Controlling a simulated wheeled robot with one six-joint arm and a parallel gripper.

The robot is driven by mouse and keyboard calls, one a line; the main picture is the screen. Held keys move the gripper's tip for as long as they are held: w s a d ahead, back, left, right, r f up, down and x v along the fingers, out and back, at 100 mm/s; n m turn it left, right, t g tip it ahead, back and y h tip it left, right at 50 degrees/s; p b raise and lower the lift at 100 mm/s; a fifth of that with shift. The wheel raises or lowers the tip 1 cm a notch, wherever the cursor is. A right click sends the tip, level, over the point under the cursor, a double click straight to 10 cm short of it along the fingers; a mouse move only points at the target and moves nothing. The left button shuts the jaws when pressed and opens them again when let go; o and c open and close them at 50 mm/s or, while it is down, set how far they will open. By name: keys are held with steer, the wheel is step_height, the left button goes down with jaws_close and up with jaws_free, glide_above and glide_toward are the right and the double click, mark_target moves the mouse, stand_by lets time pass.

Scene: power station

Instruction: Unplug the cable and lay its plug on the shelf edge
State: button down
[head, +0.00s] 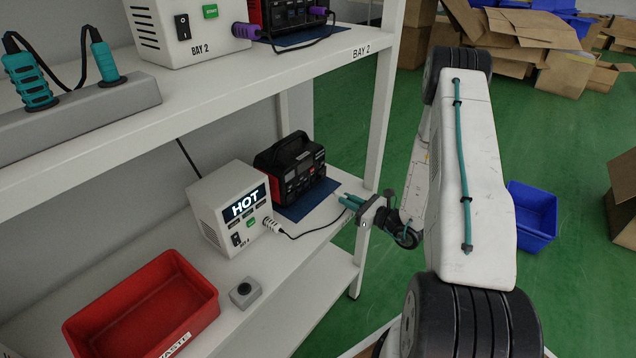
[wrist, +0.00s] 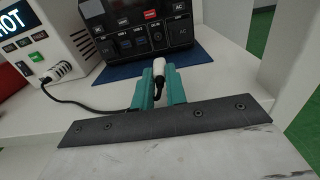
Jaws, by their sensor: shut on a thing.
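My gripper (wrist: 161,78) has teal fingers and is shut on a white plug (wrist: 159,67), which stands between the fingertips. In the head view my gripper (head: 348,200) is at the lower shelf's front edge, and the plug is hard to make out there. The plug's black cable (wrist: 88,105) runs left to another white plug (wrist: 62,70) in the front of the white box (head: 230,205) reading "HOT". The black and red power station (head: 295,172) stands behind my gripper on a blue mat (head: 310,202). The held plug appears apart from its front panel.
The lower shelf (head: 185,235) also bears a red bin (head: 145,308) and a small grey button box (head: 245,292). A shelf post (head: 378,120) rises close to my gripper. The upper shelf (head: 250,80) overhangs and carries more equipment. Bare shelf shows along the front edge.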

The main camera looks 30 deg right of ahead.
steer(key=shift+f, duration=1.15)
steer(key=c, duration=1.3)
jaws_free()
steer(key=shift+c, duration=0.2)
steer(key=shift+s, duration=0.1)
steer(key=v, duration=0.7)
steer(key=shift+s, duration=0.25)
